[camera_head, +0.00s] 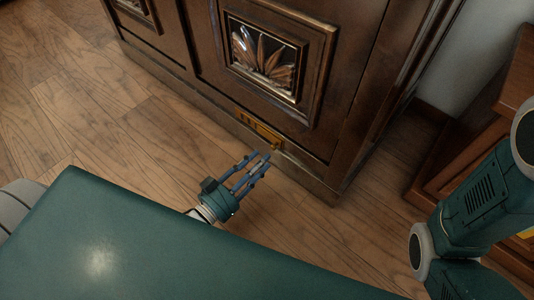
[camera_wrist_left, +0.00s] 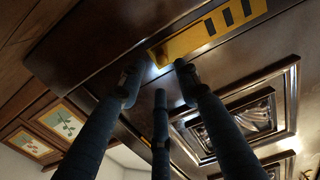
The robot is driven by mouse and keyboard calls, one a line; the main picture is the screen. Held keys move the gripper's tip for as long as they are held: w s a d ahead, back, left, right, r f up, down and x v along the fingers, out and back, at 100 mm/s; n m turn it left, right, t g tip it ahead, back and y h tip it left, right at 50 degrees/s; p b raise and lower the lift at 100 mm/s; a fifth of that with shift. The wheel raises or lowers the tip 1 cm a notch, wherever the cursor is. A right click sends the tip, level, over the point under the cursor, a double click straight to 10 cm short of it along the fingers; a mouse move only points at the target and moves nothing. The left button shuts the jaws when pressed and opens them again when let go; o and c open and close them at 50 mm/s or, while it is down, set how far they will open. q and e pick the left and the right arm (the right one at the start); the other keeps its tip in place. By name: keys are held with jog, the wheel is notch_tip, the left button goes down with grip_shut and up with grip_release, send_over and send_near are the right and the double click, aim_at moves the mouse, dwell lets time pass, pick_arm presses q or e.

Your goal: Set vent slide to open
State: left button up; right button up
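The vent slide is a brass plate (camera_head: 257,128) with dark slots, set low on the front of the dark wood armoire. In the left wrist view the brass plate (camera_wrist_left: 228,22) runs across the top, its near end beside my fingertips. My left gripper (camera_head: 260,160) reaches toward the plate's right end from the front. In the left wrist view its fingers (camera_wrist_left: 158,85) are spread apart with nothing seen between them. I cannot tell whether a fingertip touches the plate. The slots look dark; the slide's exact position is unclear. My right gripper is out of view.
The armoire (camera_head: 205,50) has carved panels (camera_head: 265,55) above the plate. A reddish wooden cabinet (camera_head: 480,130) stands at the right, with a floor gap between it and the armoire. Bare wood floor (camera_head: 90,120) lies in front and left.

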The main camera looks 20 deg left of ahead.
pick_arm(q)
jog(key=v, duration=0.7)
jog(key=shift+s, duration=0.2)
